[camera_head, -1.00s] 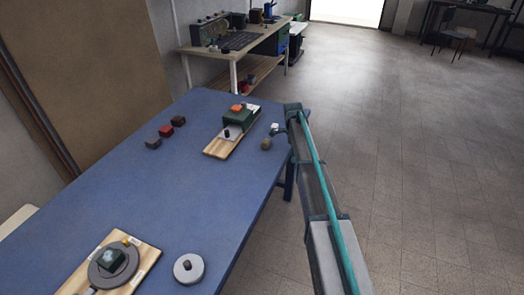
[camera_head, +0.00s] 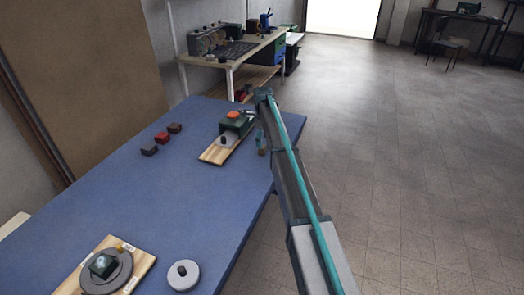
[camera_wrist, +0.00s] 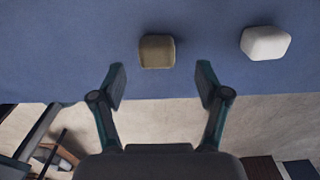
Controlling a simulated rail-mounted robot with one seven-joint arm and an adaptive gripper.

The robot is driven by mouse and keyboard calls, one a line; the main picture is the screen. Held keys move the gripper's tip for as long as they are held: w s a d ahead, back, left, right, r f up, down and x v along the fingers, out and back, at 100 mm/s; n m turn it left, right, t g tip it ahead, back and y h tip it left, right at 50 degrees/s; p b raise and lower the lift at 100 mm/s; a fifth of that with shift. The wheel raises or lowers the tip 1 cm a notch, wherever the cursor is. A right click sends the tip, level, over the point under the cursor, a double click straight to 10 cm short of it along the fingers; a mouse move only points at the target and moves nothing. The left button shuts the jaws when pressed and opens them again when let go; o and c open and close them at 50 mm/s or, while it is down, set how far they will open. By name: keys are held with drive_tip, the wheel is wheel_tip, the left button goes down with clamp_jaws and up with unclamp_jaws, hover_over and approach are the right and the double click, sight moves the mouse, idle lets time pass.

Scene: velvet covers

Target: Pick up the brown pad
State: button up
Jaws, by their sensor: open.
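A small brown pad (camera_wrist: 157,51) with rounded edges lies on the blue table (camera_wrist: 60,45) near its edge in the wrist view. My gripper (camera_wrist: 160,72) is open and empty, its two fingers apart. The pad shows just beyond the fingertips, about centred between them, and no finger is seen touching it. In the head view my arm and gripper cover most of the pad's place at the table's right edge.
A white block (camera_wrist: 265,43) lies right of the pad in the wrist view. In the head view, a wooden board with a green device (camera_head: 236,124) stands close left of my gripper. Small blocks (camera_head: 162,138) lie farther left. A round grey weight (camera_head: 183,275) is at the front.

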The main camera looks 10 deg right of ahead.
sight(262, 150)
drive_tip(key=shift+s+a+f+p, duration=0.15)
drive_tip(key=shift+f+p, duration=0.55)
drive_tip(key=shift+f, duration=1.85)
drive_tip(key=c, duration=1.1)
